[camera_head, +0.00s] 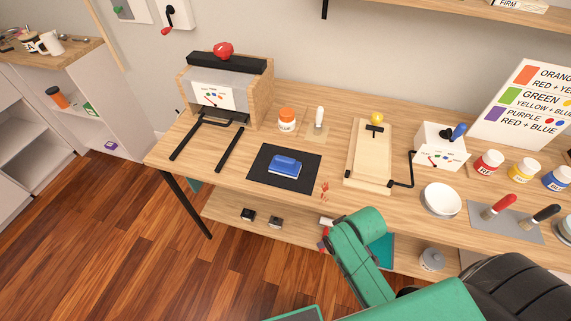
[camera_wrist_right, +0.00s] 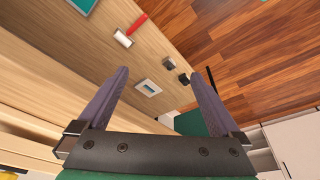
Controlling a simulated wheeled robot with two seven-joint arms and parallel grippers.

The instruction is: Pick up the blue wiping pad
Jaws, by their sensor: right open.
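The blue wiping pad (camera_head: 284,167) lies on a black mat (camera_head: 255,179) on the wooden table in the head view. It has a blue top and a pale lower edge. My right gripper (camera_wrist_right: 162,80) shows in the right wrist view with its two fingers wide apart and nothing between them. That view looks past the fingers at the lower shelf and the floor, and the pad is not in it. In the head view my green right arm reaches up at the table's front edge, below and right of the pad. My left gripper is not in either view.
Left of the mat stands a press-like wooden box (camera_head: 226,85) with black rails. An orange-lidded jar (camera_head: 287,119) is behind the mat, and a wooden board (camera_head: 368,155) with a crank is to the right. A red-handled roller (camera_wrist_right: 125,38) lies on the lower shelf.

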